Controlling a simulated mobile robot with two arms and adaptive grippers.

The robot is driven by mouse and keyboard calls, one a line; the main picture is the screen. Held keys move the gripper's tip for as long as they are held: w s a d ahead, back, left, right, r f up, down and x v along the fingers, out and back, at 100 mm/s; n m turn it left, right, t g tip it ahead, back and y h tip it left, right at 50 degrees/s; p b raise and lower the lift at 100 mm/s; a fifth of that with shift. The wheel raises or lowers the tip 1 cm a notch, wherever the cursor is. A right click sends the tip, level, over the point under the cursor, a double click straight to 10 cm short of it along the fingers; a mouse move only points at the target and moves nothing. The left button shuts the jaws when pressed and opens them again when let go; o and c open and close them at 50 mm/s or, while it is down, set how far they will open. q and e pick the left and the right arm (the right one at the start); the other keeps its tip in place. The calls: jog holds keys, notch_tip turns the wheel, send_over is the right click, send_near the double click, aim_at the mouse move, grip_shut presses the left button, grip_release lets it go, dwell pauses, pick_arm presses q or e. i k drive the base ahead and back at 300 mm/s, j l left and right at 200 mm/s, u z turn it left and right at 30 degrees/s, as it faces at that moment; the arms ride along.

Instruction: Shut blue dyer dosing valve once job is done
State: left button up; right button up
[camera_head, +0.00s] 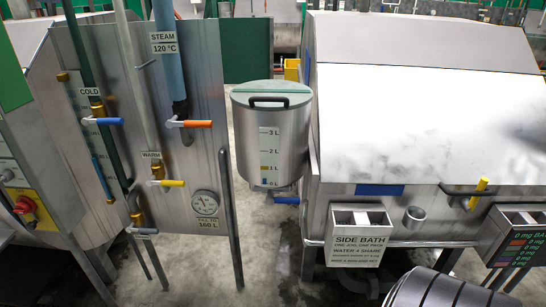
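A steel dosing tank (250,125) with a hinged lid and a litre scale stands between the panel and the dyer. A short blue valve handle (286,200) shows under its lower right side, lying roughly level; I cannot tell from this whether the valve is open or shut. The level inside the tank cannot be read. The big steel dyer (335,160) on the right has a blue plate (380,190) on its front edge. Neither of my grippers is in view.
A side bath box (360,221) and yellow handle (478,192) are on the dyer front. Bare floor (268,240) shows below the tank.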

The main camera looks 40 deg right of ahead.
aim_at(271, 200)
jog(key=z, duration=1.5)
